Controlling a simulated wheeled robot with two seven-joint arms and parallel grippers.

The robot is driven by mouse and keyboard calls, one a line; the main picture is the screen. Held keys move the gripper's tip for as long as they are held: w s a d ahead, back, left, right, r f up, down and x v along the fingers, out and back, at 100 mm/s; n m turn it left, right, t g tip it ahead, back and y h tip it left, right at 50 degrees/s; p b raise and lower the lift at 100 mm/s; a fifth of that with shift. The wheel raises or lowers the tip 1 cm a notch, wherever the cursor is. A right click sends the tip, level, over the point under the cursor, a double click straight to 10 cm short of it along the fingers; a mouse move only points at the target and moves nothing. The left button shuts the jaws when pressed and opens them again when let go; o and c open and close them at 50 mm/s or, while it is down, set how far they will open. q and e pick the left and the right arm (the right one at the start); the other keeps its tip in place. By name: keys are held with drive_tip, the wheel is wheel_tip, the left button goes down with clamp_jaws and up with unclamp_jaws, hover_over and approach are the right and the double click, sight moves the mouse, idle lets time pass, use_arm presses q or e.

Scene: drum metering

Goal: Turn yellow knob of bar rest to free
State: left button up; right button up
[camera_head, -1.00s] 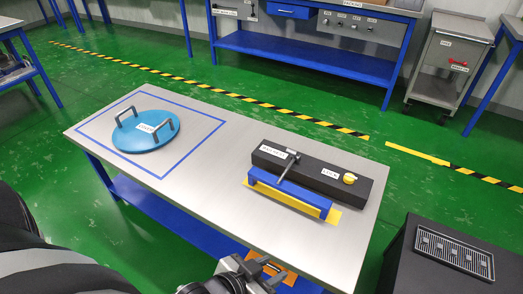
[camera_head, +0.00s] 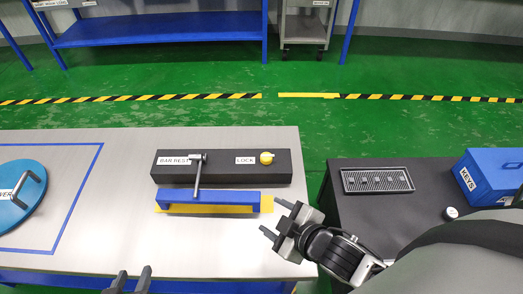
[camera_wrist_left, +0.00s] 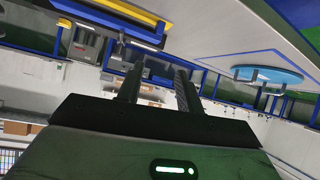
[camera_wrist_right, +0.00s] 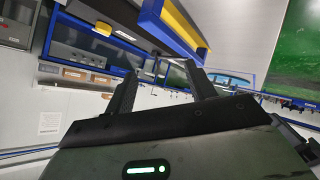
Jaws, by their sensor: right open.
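The yellow knob (camera_head: 266,158) sits on top of the black bar rest block (camera_head: 225,179), beside a label reading LOCK. The block also carries a BAR REST label and a grey lever handle (camera_head: 197,175) that reaches forward over a blue bar (camera_head: 230,197). My right gripper (camera_head: 271,219) is open and empty, in front of and to the right of the block, apart from it. It also shows in the right wrist view (camera_wrist_right: 158,92), with the yellow knob (camera_wrist_right: 103,28) beyond. My left gripper (camera_head: 132,277) is at the front table edge; its fingers are apart and empty in the left wrist view (camera_wrist_left: 158,85).
A blue lid (camera_head: 20,196) with handles lies inside a blue outline on the left of the table (camera_head: 120,219). A dark cabinet (camera_head: 410,221) stands to the right with a slotted tray (camera_head: 377,180) and a blue KEYS box (camera_head: 490,180). The table between lid and bar rest is clear.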

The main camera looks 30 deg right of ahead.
drive_tip(key=w+d+f+n+t+b, duration=0.1)
drive_tip(key=w+d+f+n+b, duration=0.15)
drive_tip(key=d+n, duration=0.6)
drive_tip(key=n+y+b, duration=0.2)
drive_tip(key=n+b, duration=0.1)
drive_tip(key=n, duration=2)
approach(268, 157)
drive_tip(key=shift+m+t, duration=0.25)
drive_tip(key=shift+t, duration=0.05)
drive_tip(key=x, duration=0.2)
drive_tip(key=b+x, duration=0.1)
drive_tip(key=x, duration=0.5)
drive_tip(key=shift+s+f, duration=0.2)
drive_tip(key=shift+f, duration=0.1)
drive_tip(key=shift+w+a+f, duration=0.15)
drive_tip(key=shift+w+a, duration=0.1)
drive_tip(key=shift+w, duration=0.3)
use_arm(q)
drive_tip(key=f, duration=0.1)
drive_tip(key=s+f, duration=0.2)
drive_tip(key=shift+d+f+t+h, duration=0.1)
drive_tip(key=shift+d+t+h, duration=0.2)
drive_tip(key=shift+d, duration=0.1)
use_arm(e)
drive_tip(key=c, duration=1)
